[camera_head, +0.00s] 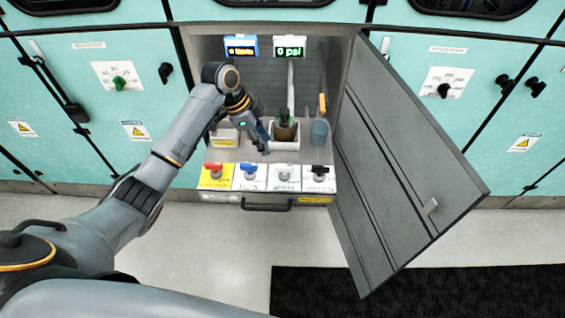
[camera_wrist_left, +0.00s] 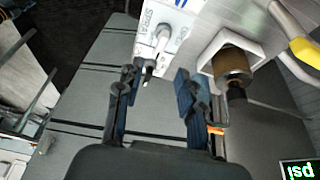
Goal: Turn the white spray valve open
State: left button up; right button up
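The white spray valve (camera_head: 284,172) is a small white handle on a white labelled panel at the drawer's front. It stands between a blue valve (camera_head: 250,169) and a black valve (camera_head: 319,172). In the left wrist view the white valve handle (camera_wrist_left: 161,42) stands on its panel, ahead of the fingertips. My left gripper (camera_head: 263,145) is above and behind the row of valves, left of the white one. Its blue-padded fingers (camera_wrist_left: 158,82) are apart with nothing between them. My right gripper is not in view.
A red valve (camera_head: 215,168) is at the row's left end. A brown bottle (camera_head: 285,130) in a white holder stands behind the valves; it shows in the wrist view (camera_wrist_left: 232,65) near a finger. The open grey door (camera_head: 410,150) bounds the right side. Two displays (camera_head: 289,50) hang behind.

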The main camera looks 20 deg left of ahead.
aim_at(283, 165)
pick_arm(q)
jog(key=shift+m, duration=0.3)
jog(key=x, duration=1.2)
jog(key=shift+w+d+p, duration=0.3)
jog(key=shift+w+p, duration=0.05)
jog(key=shift+c, duration=0.2)
grip_shut()
